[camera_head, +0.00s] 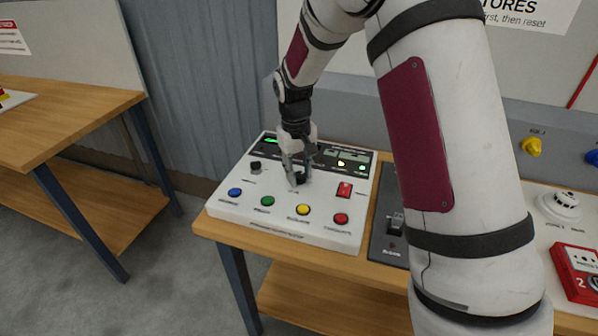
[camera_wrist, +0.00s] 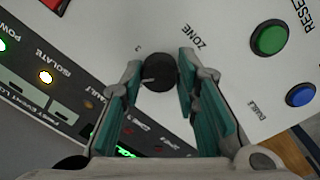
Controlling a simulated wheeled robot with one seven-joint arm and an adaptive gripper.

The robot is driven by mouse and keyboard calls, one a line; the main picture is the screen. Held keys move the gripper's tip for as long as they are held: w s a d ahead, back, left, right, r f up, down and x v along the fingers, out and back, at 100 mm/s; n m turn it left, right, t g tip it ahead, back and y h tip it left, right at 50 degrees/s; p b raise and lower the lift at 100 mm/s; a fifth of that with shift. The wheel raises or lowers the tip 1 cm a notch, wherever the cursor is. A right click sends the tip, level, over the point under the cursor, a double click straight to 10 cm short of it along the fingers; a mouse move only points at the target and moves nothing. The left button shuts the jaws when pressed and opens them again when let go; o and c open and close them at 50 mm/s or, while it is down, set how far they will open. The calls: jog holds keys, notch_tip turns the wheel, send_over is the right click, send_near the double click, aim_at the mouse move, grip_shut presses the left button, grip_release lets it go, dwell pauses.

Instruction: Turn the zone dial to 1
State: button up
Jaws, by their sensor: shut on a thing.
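The zone dial (camera_wrist: 160,73) is a round black knob on a white control panel (camera_head: 217,203), with the word ZONE printed beside it. A thin light mark on the dial points to the left in the wrist view.
Blue (camera_head: 235,192), green (camera_head: 267,201), yellow (camera_head: 303,210) and red (camera_head: 341,219) buttons line the panel's front. A black knob (camera_head: 256,166) is at left, a red switch (camera_head: 345,189) at right. A dark box (camera_head: 388,245) stands right of the panel.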

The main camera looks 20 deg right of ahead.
aim_at(299, 177)
jog(key=n, duration=0.7)
jog(key=shift+d, duration=0.1)
dwell(0.5)
jog(key=o, duration=1.2)
jog(key=shift+c, duration=0.2)
notch_tip(299, 177, up, 12)
jog(key=shift+s+a, duration=0.25)
